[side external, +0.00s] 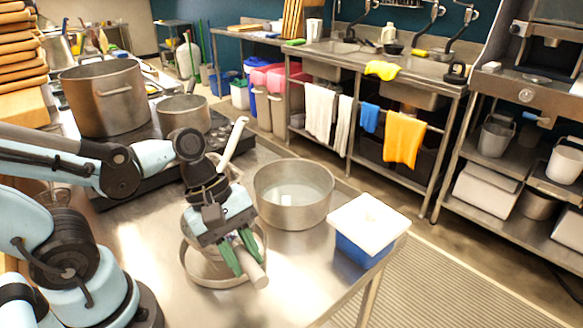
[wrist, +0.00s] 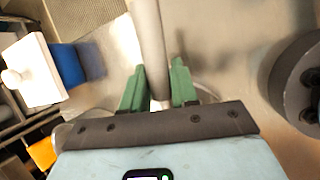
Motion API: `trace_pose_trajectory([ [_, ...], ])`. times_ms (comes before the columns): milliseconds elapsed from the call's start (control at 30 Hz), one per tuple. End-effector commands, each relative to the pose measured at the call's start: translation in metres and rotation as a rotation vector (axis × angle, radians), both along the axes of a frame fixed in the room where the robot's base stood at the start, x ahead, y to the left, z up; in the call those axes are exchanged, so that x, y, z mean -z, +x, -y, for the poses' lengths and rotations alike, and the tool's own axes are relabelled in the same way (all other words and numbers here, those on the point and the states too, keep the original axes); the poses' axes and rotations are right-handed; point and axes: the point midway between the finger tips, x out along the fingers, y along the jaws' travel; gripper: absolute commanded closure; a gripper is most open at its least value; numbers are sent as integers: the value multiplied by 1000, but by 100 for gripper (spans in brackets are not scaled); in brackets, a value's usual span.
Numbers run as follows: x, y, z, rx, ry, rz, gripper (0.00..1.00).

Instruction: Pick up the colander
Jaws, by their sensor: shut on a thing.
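The colander (side external: 197,273) appears to be the shallow round metal vessel under my gripper in the side view, low over or on the steel table. I cannot tell whether it touches the table. Its thick pale grey handle (side external: 258,277) points toward the camera. My gripper (side external: 243,256) points down with its green fingers on either side of this handle, shut on it. In the wrist view the handle (wrist: 149,42) runs up from between the green fingers (wrist: 158,92). My gripper hides much of the bowl.
A wide metal pot (side external: 293,205) with pale contents stands close right of my gripper. A blue box with a white lid (side external: 368,220) is at the table's right edge. Pots (side external: 103,98) stand on the stove behind. The front of the steel table (side external: 300,270) is clear.

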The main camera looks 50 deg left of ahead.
Motion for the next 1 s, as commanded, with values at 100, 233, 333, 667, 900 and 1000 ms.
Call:
trace_pose_trajectory([
  [100,-16,-1,0,0,0,0,100],
  [233,-33,0,0,0,0,0,100],
  [333,-43,-1,0,0,-1,0,100],
  [667,-65,0,0,0,-1,0,100],
  [900,-66,0,0,0,-1,0,100],
  [1000,-66,0,0,0,-1,0,100],
])
